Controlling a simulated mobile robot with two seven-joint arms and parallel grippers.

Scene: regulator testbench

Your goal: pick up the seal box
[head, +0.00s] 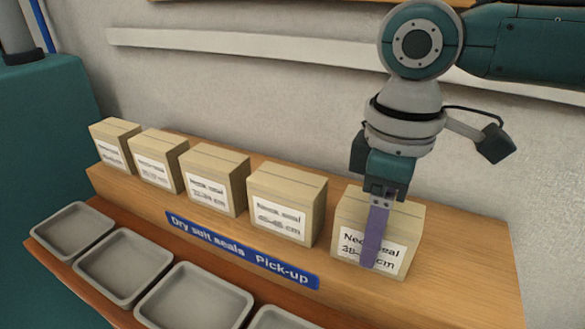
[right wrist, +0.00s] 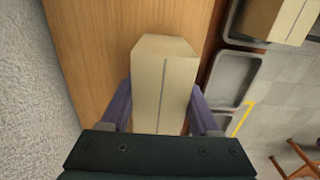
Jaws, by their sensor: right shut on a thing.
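The seal box (head: 348,225) is a tan carton with a white label reading "Neck seal". It is the rightmost in the row on the wooden shelf. My right gripper (head: 381,232) comes down from above, one purple finger across the box's front label. In the right wrist view the seal box (right wrist: 163,85) sits between both purple fingers, which are shut on it. The far finger is hidden behind the box in the head view. I cannot tell whether the box's underside touches the shelf. My left gripper is not in view.
Several similar cartons (head: 287,205) stand to the left on the shelf (head: 465,265). A blue "Dry suit seals Pick-up" sign (head: 240,250) is on its front. Grey trays (head: 194,300) line the lower level. In the right wrist view, another box (right wrist: 275,18) sits in a tray.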

